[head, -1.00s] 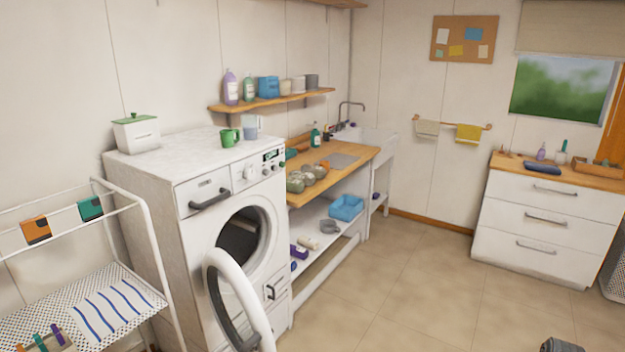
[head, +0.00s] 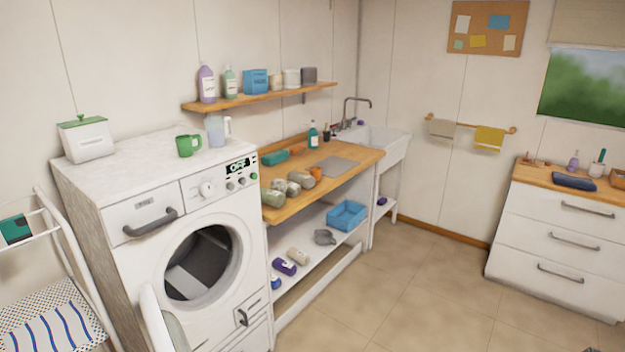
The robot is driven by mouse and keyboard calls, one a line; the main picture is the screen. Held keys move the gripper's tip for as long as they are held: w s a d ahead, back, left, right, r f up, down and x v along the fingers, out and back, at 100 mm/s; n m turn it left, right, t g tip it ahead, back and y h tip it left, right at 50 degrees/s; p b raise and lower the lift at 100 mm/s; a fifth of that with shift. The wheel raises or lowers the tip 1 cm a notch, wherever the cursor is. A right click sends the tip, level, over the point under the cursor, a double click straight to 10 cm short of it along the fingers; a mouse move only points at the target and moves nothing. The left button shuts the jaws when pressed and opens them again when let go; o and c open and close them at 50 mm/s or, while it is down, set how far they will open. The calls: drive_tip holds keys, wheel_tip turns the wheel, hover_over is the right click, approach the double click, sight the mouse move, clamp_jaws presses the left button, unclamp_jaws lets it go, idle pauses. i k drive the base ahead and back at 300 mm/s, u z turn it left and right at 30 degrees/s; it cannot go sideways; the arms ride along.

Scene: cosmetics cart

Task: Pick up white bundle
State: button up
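A pale cream-white roll (head: 298,256) lies on the lower shelf of the wooden-topped bench; it may be the white bundle. Several grey-green rolled bundles lie in a group on the worktop above, among them a front one (head: 272,198) and a paler one (head: 301,179). I cannot tell for sure which thing is the task's bundle. My gripper is not in view.
The washing machine (head: 130,190) stands at left with its round door swung open toward me. The shelf also holds purple bottles (head: 284,267), a grey item (head: 324,237) and a blue basket (head: 346,215). White drawers (head: 550,240) stand at right. The floor (head: 400,290) between is clear.

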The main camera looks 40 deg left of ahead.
sight(291, 189)
drive_tip(key=u, duration=0.05)
drive_tip(key=i, duration=1.85)
drive_tip(key=u, duration=3.1)
drive_tip(key=i, duration=1)
drive_tip(key=u, duration=0.05)
